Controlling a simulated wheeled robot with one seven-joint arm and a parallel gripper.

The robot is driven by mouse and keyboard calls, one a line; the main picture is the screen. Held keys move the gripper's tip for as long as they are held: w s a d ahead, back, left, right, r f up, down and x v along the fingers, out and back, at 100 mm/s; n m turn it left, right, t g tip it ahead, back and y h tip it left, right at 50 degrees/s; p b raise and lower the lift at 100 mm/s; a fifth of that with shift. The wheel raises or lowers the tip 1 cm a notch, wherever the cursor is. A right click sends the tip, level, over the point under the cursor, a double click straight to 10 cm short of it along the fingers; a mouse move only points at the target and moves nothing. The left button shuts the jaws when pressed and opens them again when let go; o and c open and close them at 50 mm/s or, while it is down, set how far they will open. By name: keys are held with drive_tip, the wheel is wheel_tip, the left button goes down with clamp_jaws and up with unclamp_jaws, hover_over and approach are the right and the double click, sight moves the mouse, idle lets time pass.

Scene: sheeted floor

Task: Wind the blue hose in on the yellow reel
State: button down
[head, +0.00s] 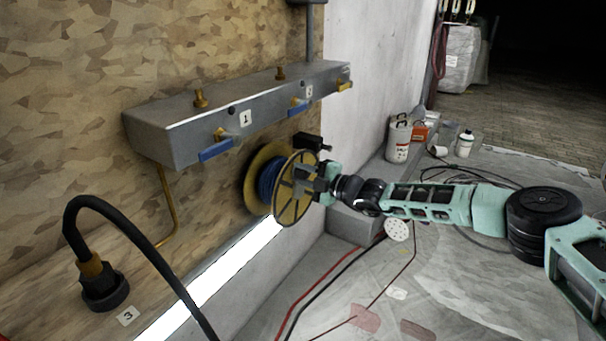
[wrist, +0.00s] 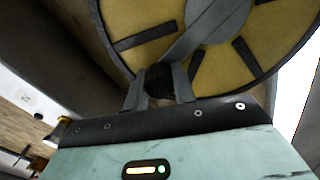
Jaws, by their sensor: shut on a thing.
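The yellow reel (head: 289,212) is mounted on the wall below the grey valve box. The blue hose (head: 267,183) shows wound on its drum between the two flanges; I see no loose end of it. My gripper (head: 314,178) is at the front face of the reel. In the wrist view my gripper (wrist: 159,88) is shut on the dark knob of the reel's crank handle (wrist: 159,76). The grey crank arm (wrist: 200,30) runs from the knob up to the right across the yellow flange (wrist: 140,20). My gripper hides part of the flange in the head view.
The valve box (head: 245,108) with blue and yellow levers juts out above the reel. A black hose (head: 150,240) arches up from a wall fitting in front. Red and black lines (head: 330,275) lie on the floor. A white canister (head: 398,142) and bottle (head: 465,144) stand farther back.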

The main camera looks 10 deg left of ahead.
drive_tip(key=shift+a+r, duration=0.1)
drive_tip(key=c, duration=1.1)
unclamp_jaws()
drive_tip(key=shift+c, duration=0.2)
drive_tip(key=shift+s+d, duration=0.15)
drive_tip(key=shift+d, duration=0.4)
drive_tip(key=p+v, duration=0.2)
drive_tip(key=v, duration=1.4)
drive_tip(key=shift+s+d, duration=0.1)
drive_tip(key=shift+d, duration=0.05)
